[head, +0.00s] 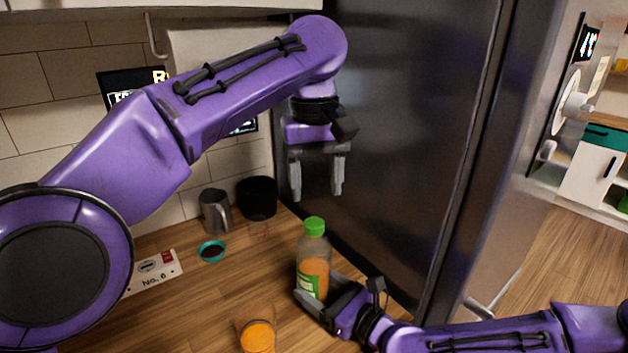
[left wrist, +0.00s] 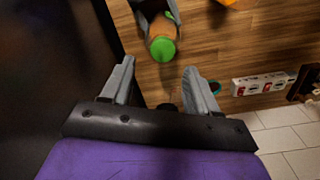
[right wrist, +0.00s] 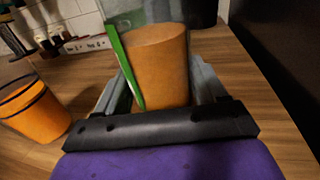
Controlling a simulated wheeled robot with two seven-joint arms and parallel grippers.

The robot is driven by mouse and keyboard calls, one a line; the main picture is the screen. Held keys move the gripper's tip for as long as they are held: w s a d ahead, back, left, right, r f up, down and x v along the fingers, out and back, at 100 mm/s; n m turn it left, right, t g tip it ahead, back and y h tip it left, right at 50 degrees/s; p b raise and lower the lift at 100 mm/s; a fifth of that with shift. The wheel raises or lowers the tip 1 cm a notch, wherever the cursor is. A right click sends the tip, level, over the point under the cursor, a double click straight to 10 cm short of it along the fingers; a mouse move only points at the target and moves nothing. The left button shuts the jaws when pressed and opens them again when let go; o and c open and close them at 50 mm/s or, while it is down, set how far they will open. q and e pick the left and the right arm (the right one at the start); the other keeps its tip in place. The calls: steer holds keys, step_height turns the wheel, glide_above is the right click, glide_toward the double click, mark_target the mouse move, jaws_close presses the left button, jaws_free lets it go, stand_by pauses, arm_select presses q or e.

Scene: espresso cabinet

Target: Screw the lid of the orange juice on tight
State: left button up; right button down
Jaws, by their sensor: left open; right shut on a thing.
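The orange juice bottle (head: 314,268) stands upright on the wooden counter with a green lid (head: 314,225) on its top. It is partly filled with orange juice. My right gripper (head: 322,305) is shut on the lower part of the bottle. In the right wrist view the bottle (right wrist: 158,62) sits between its fingers. My left gripper (head: 316,190) is open and empty, above the bottle and apart from it, fingers pointing down. In the left wrist view the green lid (left wrist: 163,49) lies ahead of the open fingers (left wrist: 163,85). Whether the lid is tight cannot be told.
A glass of orange juice (head: 257,335) stands in front of the bottle. A grey metal pitcher (head: 214,212), a black container (head: 257,197) and a small teal bowl (head: 211,251) are at the back. A dark cabinet or fridge side (head: 400,130) rises close on the right.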

mark_target(314, 222)
arm_select(q)
steer(key=shift+a, duration=0.2)
step_height(314, 222, down, 8)
steer(key=shift+f, duration=0.1)
stand_by(0.5)
